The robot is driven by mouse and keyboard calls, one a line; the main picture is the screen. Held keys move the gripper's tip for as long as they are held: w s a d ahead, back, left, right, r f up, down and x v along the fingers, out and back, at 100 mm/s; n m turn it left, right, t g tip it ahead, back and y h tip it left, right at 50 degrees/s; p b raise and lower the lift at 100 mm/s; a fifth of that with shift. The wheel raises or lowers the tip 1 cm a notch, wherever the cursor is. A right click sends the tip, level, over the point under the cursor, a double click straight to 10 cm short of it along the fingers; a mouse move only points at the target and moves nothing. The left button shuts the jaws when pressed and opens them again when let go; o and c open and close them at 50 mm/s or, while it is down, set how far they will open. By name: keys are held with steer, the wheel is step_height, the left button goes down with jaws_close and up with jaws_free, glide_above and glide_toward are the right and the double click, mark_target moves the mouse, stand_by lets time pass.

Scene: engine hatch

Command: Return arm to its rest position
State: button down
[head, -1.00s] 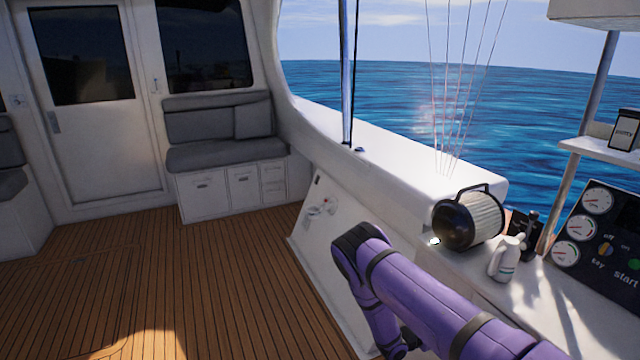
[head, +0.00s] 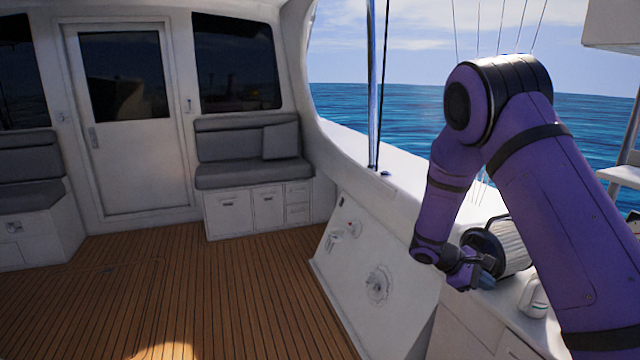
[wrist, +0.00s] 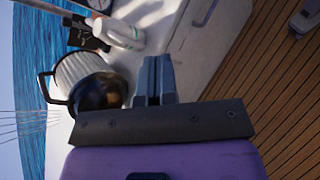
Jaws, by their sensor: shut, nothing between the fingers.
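My purple arm (head: 545,190) is raised and bent at the right of the head view, its elbow high and its forearm hanging down. My gripper (head: 486,283) is at the low end of the forearm, in front of the black and white lamp-like drum. In the wrist view my gripper (wrist: 155,75) shows two dark fingers side by side, shut and empty. The drum (wrist: 90,80) is just left of the fingers there, apart from them as far as I can tell. In the head view the drum (head: 512,240) is partly hidden behind my arm.
A white bottle (wrist: 122,33) stands on the white counter (wrist: 190,40) near the drum; it is partly hidden in the head view (head: 535,297). A white side panel (head: 365,275) carries fittings. The wooden deck (head: 200,290) is clear. A grey bench (head: 250,172) stands at the back.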

steer(key=s+a+r+m+t+y, duration=0.1)
steer(key=s+a+r+m+y, duration=0.2)
steer(key=s+r, duration=0.55)
steer(key=s+a+r+m+t+y, duration=0.1)
steer(key=s+r+m+y, duration=0.3)
steer(key=r, duration=0.8)
steer(key=s+a+r+t+y, duration=0.1)
steer(key=s+a+r+t, duration=0.1)
steer(key=s, duration=0.4)
steer(key=s+a+r+m+t+y, duration=0.1)
steer(key=s+a+r+y, duration=0.1)
steer(key=s+r, duration=0.2)
steer(key=s+a+r+t+y, duration=0.1)
steer(key=s+a+r+t, duration=0.1)
steer(key=s, duration=0.7)
steer(key=shift+s+r+m+t+y, duration=0.3)
steer(key=shift+s+r+m+y, duration=0.1)
steer(key=shift+r, duration=0.1)
